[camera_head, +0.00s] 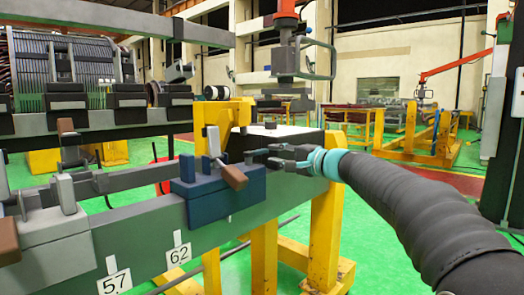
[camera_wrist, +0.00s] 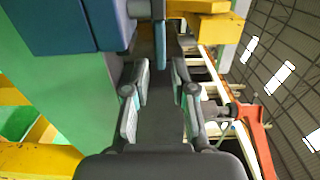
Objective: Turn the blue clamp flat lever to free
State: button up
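The blue clamp (camera_head: 215,192) sits on the grey beam, with an upright grey plate and a brown-handled lever (camera_head: 233,176) tilted across its front. A small grey flat lever (camera_head: 256,155) sticks out at the clamp's right end. My gripper (camera_head: 276,156) comes from the right, close to this flat lever. In the wrist view the blue clamp (camera_wrist: 65,25) fills the upper left. The flat lever (camera_wrist: 161,45) shows edge-on, just ahead of and between the fingertips. My gripper (camera_wrist: 161,80) is open there, with a clear gap between its fingers. Contact cannot be told.
The grey beam (camera_head: 145,238) carries labels 57 and 62 and stands on yellow supports (camera_head: 325,235). Another grey clamp (camera_head: 45,240) with a brown handle is at the left. A stator coil (camera_head: 75,65) stands behind. A dark block (camera_head: 280,140) lies just behind my gripper.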

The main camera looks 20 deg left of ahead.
aim_at(264, 152)
jog(key=p+x, duration=0.1)
jog(key=x, duration=0.4)
jog(key=shift+w+a, duration=0.15)
jog(key=shift+a, duration=0.2)
grip_shut()
